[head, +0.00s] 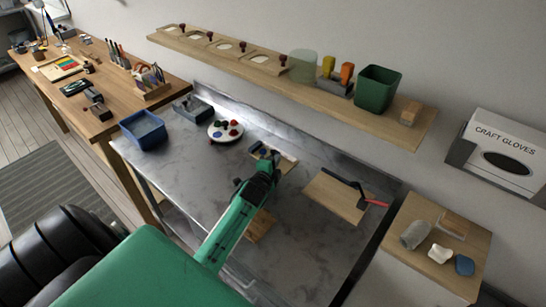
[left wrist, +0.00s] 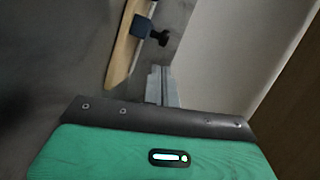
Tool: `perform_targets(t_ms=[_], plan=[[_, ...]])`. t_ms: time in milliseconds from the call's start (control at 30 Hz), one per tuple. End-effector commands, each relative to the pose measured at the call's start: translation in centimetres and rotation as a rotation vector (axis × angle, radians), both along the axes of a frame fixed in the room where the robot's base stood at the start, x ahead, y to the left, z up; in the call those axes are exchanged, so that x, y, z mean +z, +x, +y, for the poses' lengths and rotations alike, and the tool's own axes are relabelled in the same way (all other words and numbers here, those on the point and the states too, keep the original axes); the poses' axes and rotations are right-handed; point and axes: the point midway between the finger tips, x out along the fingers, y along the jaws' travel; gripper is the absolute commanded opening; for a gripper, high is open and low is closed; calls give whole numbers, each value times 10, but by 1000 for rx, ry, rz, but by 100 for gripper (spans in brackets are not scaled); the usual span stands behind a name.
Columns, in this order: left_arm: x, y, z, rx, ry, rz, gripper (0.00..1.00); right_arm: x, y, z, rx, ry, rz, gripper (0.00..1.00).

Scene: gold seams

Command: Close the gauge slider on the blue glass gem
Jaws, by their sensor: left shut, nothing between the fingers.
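A small wooden gauge board (head: 287,163) lies on the grey metal bench, partly hidden behind my left gripper (head: 273,159). A small blue piece (head: 262,151), probably the blue glass gem, shows at its left end. In the left wrist view the wooden board (left wrist: 122,52) stands at the top, with a dark blue piece (left wrist: 142,27) and a black knob (left wrist: 158,38) beside it. I cannot tell whether the knob belongs to the slider. My left gripper (left wrist: 162,84) is shut and empty, pointing toward the board; contact cannot be told. My right gripper is out of view.
A white round dish (head: 216,136) with several coloured gems and a blue bin (head: 143,130) stand to the left on the bench. A wooden board (head: 335,196) with a red-handled tool lies to the right. A long shelf (head: 225,61) hangs behind.

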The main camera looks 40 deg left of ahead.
Motion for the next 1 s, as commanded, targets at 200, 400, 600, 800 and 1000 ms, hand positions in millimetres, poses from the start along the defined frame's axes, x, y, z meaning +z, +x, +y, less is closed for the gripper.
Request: perform_targets(t_ms=[200, 400, 600, 800, 1000], plan=[[-3, 10, 16, 0, 1, 0, 0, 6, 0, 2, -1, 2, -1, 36], [-5, 12, 20, 0, 1, -1, 0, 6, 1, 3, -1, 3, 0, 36], [-5, 12, 20, 0, 0, -1, 0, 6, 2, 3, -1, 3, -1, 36], [-5, 13, 28, 0, 2, -1, 0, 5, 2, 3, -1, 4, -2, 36], [-5, 14, 52, 0, 3, -1, 0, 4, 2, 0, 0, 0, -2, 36]])
